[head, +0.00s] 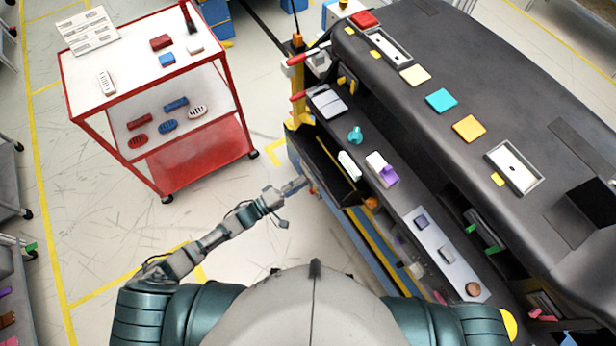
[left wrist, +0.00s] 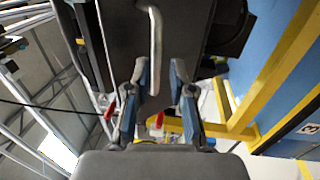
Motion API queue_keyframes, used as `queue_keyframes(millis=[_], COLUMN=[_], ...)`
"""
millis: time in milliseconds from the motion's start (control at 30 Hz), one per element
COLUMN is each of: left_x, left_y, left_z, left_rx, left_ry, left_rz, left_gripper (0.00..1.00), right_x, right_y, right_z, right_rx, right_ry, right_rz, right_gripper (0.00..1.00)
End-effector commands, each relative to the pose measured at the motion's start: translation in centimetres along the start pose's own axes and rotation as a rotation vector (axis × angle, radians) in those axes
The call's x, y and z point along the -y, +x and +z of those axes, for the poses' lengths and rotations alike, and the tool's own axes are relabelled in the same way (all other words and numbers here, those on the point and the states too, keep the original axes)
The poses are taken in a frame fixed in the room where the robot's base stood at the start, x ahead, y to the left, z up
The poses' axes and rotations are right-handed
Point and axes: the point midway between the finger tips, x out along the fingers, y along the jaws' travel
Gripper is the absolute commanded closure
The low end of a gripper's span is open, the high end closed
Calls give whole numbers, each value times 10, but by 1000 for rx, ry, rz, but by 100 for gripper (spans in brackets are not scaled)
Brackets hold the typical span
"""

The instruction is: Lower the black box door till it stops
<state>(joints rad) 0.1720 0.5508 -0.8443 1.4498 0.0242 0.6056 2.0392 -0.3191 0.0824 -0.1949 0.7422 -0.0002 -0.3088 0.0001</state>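The black box door (head: 307,168) juts out from the near side of the dashboard module, tilted outward, with the dark box interior showing behind it. In the left wrist view the dark door panel (left wrist: 118,35) fills the upper middle, with a pale bar handle (left wrist: 156,45) on it. My left gripper (head: 299,184) is at the outer face of the door. In the left wrist view its two fingers (left wrist: 158,72) are spread, one on each side of the handle's lower end. I cannot tell whether they touch the door. My right gripper is out of view.
The dashboard (head: 450,60) carries coloured tiles and switches. A yellow frame (left wrist: 235,120) stands beside the door. A red and white cart (head: 150,75) with small parts stands at the left. The floor between cart and dashboard is clear.

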Motion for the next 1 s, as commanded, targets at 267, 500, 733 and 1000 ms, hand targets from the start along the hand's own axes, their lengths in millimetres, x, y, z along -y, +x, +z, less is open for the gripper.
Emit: queue_keyframes(millis=[267, 500, 733, 1000], left_x=[2, 2, 2, 2], left_y=[-60, -80, -80, -80], left_z=[-1, -1, -1, -1], left_rx=[-1, 0, 0, 0], left_ry=[-1, -1, 0, 0], left_rz=[-5, -2, -1, -2], left_gripper=[77, 77, 77, 77], right_x=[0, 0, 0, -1], right_y=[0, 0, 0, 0], right_z=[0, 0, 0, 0], right_rx=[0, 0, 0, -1], right_ry=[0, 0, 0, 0], right_rz=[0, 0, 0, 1], right_gripper=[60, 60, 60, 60])
